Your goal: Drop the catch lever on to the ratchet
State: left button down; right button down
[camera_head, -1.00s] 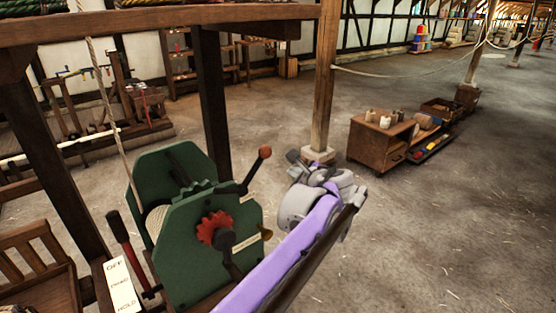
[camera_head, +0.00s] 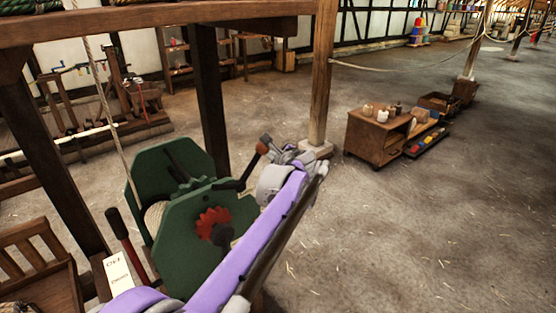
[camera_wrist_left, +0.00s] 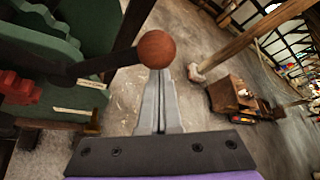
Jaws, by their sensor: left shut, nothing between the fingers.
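The catch lever (camera_head: 238,184) is a black arm on the green winch (camera_head: 175,245), slanting up to the right to a round brown knob. In the left wrist view the knob (camera_wrist_left: 156,49) is in front of my fingertips; whether they touch it I cannot tell. The red toothed ratchet (camera_head: 212,218) is on the winch's near face, below and left of the lever, and shows at the left edge in the wrist view (camera_wrist_left: 18,88). The lever stands raised clear of the red teeth. My left gripper (camera_head: 266,141) is shut and empty beside the knob. My right gripper is out of view.
A brake handle (camera_head: 118,225) with a white label card (camera_head: 117,275) stands left of the winch. A rope (camera_head: 105,100) runs up from the drum to the wooden beam. A post (camera_head: 322,80) and a low cabinet (camera_head: 368,140) stand behind. The floor at right is clear.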

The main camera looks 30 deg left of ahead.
aim_at(258, 149)
pick_arm(q)
jog(key=shift+s+r, duration=0.1)
jog(key=shift+r, duration=0.05)
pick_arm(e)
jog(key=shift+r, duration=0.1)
